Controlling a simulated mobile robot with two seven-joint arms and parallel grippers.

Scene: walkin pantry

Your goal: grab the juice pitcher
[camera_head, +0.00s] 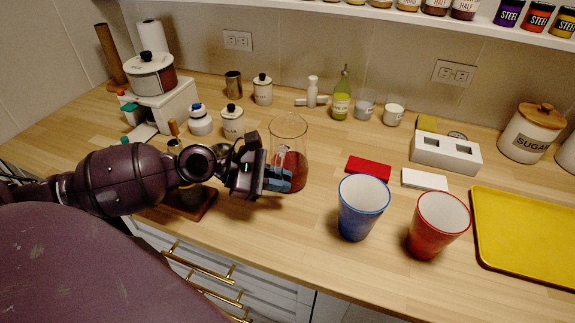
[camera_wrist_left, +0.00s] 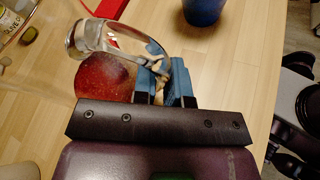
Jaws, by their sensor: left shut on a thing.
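The juice pitcher (camera_head: 289,142) is clear glass with red juice in its lower part. It stands on the wooden counter in the middle of the head view. My left gripper (camera_head: 279,178) reaches it from the left, its blue fingers at the pitcher's handle side. In the left wrist view, the blue fingertips (camera_wrist_left: 165,82) are shut on the clear handle of the pitcher (camera_wrist_left: 102,76), with the red juice seen beside them. The pitcher looks upright in the head view.
A blue cup (camera_head: 362,208) and a red cup (camera_head: 437,226) stand to the right, near a yellow tray (camera_head: 520,235). A red block (camera_head: 368,168) lies just right of the pitcher. White canisters (camera_head: 233,122) stand behind left. Counter in front of the pitcher is clear.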

